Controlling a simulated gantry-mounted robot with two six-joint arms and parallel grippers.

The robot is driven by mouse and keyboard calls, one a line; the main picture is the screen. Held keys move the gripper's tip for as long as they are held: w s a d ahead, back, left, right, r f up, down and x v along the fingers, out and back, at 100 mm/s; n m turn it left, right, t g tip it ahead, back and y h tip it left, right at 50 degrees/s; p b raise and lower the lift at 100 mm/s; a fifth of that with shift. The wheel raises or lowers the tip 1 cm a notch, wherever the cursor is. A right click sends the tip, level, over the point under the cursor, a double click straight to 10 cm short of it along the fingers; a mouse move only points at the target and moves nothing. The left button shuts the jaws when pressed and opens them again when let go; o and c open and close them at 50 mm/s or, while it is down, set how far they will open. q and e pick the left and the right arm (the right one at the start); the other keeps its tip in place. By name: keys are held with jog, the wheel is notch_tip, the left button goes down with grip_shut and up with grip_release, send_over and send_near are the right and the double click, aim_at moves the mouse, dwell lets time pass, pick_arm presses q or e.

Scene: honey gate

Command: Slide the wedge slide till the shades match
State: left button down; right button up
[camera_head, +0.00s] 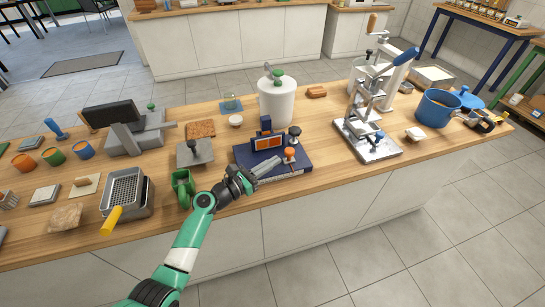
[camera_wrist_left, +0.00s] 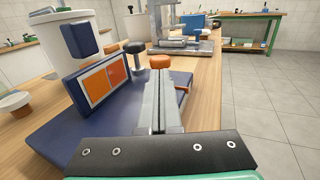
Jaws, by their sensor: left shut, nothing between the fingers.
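A dark blue instrument base (camera_head: 297,166) lies on the counter, with an upright framed window (camera_head: 267,142) showing two orange halves in the left wrist view (camera_wrist_left: 103,86). A blue block (camera_head: 265,122) stands behind the window. To its right are an orange knob (camera_head: 290,153) and a black knob (camera_head: 295,131). I cannot tell which part is the wedge slide. My left gripper (camera_head: 278,164) is shut and empty, just short of the orange knob, which shows beyond its fingertips in the left wrist view (camera_wrist_left: 160,61).
A white cylinder (camera_head: 277,103) stands behind the instrument. A metal press (camera_head: 368,135) stands to the right, beside a blue pot (camera_head: 436,107). A green mug (camera_head: 183,187) and a grey plate with a handle (camera_head: 194,154) are left of it.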

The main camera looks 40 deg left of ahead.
pick_arm(q)
jog(key=s+p, duration=0.1)
jog(key=s, duration=0.2)
jog(key=s+a+p, duration=0.1)
jog(key=s, duration=0.3)
jog(key=s+p, duration=0.1)
jog(key=s, duration=0.3)
jog(key=shift+s+a+p, duration=0.2)
jog(key=shift+a+p, duration=0.1)
jog(key=shift+a, duration=0.05)
jog(key=shift+w, duration=0.1)
